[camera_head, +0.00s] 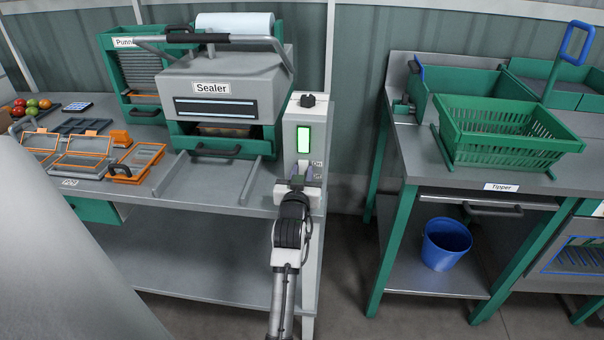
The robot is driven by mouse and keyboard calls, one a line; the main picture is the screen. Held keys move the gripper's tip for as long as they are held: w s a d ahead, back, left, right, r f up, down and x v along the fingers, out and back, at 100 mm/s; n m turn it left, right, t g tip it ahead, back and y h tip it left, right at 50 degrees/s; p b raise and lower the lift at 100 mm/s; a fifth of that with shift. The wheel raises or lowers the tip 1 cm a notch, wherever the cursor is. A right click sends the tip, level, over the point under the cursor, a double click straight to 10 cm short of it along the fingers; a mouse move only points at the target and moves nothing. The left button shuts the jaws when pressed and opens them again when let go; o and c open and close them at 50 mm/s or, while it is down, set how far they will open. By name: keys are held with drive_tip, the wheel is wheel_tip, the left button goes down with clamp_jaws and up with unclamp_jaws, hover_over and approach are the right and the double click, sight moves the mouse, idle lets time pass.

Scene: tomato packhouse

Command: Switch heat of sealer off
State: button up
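The sealer (185,85) stands on the bench at the left centre, a grey and green machine with a "Sealer" label, a raised black handle and a film roll on top. Its control box (291,131) is at its right side, with a black knob (308,101) on top and a lit green display (304,139). Below the display, by small "On" lettering, is the switch area, partly hidden by my gripper. My gripper (298,172) is right in front of the lower box face. I cannot tell whether it touches the switch or whether its fingers are open.
Orange and grey frames (86,152) lie on the bench to the left, with tomatoes behind. To the right, across a gap, a tipper table (420,165) holds a green basket (500,133). A blue bucket (446,243) stands on its lower shelf.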

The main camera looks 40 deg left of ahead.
drive_tip(key=shift+c, duration=0.9)
drive_tip(key=f+t+b, duration=0.1)
drive_tip(key=b, duration=0.2)
drive_tip(key=shift+b, duration=0.3)
drive_tip(key=t+b, duration=0.1)
drive_tip(key=b, duration=0.2)
drive_tip(key=shift+f+y+b, duration=0.1)
drive_tip(key=shift+y+b, duration=0.25)
drive_tip(key=shift+y, duration=0.05)
drive_tip(key=shift+b, duration=1.05)
drive_tip(key=shift+r+t, duration=0.25)
drive_tip(key=shift+t, duration=0.05)
drive_tip(key=o, duration=1)
drive_tip(key=shift+s+d+f, duration=0.1)
drive_tip(key=shift+f, duration=0.05)
